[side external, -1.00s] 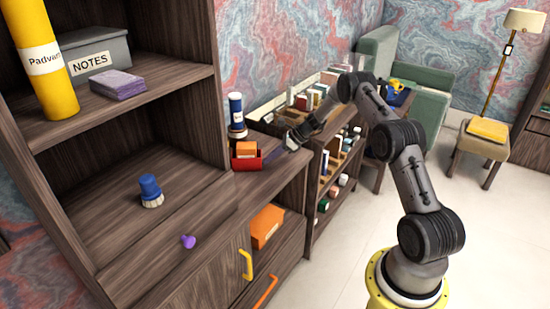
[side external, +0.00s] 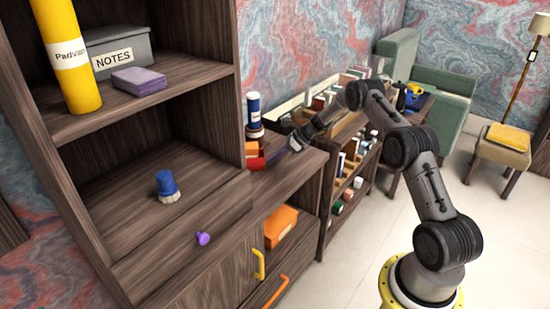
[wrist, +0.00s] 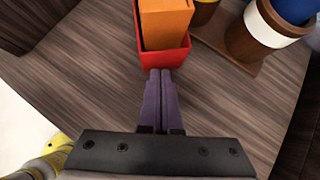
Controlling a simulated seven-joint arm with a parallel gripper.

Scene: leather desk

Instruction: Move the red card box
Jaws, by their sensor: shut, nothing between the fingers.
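The red card box (wrist: 174,57) is an open-topped red box with an orange block of cards (wrist: 165,22) standing in it. It sits on the wooden counter, upright. In the side external view the red box (side external: 256,162) is partly hidden by the tall cabinet's side panel. My gripper (wrist: 159,74) has purple fingers, shut together and empty. Its tips are at the near wall of the red box, outside it; I cannot tell whether they touch. In the side external view my gripper (side external: 279,155) is low over the counter, just right of the box.
A brown wooden holder (wrist: 225,42) with a blue and white container (wrist: 278,22) stands right of the box in the wrist view. A blue-handled brush (side external: 167,186) and a purple knob-like object (side external: 203,238) lie on the left of the counter (side external: 120,225). A bookshelf (side external: 350,165) stands beyond.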

